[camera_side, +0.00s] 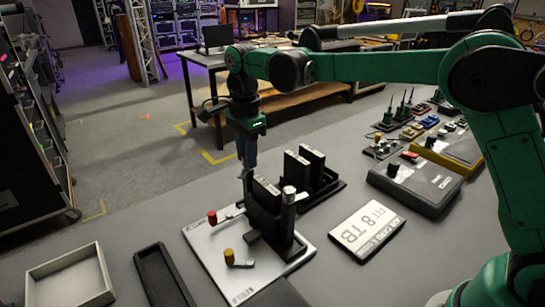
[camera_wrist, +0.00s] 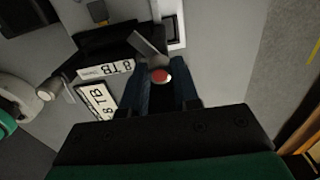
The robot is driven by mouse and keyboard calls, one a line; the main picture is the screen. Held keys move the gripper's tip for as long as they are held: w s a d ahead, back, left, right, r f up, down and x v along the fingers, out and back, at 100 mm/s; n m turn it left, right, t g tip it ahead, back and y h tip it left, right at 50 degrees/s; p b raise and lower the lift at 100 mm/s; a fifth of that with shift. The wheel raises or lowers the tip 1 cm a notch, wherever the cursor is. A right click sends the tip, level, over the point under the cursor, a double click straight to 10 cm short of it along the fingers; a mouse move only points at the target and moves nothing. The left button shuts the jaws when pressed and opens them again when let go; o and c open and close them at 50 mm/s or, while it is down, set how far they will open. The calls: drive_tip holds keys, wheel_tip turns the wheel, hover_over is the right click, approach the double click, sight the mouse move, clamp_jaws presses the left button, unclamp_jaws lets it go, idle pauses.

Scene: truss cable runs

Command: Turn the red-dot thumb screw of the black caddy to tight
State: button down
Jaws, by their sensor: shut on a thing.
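The black caddy (camera_side: 268,215) stands upright on a pale plate (camera_side: 205,245), with black blocks at its side. In the wrist view the red-dot thumb screw (camera_wrist: 160,76) shows its round red top between my fingertips. My gripper (camera_side: 244,180) points straight down at the caddy's back left, and its fingers (camera_wrist: 162,92) are shut on the screw. A grey bar (camera_wrist: 150,46) lies beside the red dot. In the side view, a red knob (camera_side: 212,217) stands left of my fingertips and a yellow knob (camera_side: 229,256) stands nearer the front. The fingertip contact is too small to make out there.
A white "8 TB" box (camera_side: 368,232) lies right of the caddy. A dark tray (camera_side: 162,276) and a pale tray (camera_side: 70,280) lie at the front left. Grey devices (camera_side: 415,182) stand at the right. The bench is bare between the trays and the plate.

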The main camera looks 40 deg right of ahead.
drive_tip(key=n, duration=1.1)
idle(0.6)
drive_tip(key=c, duration=0.6)
unclamp_jaws()
drive_tip(key=shift+r, duration=2.85)
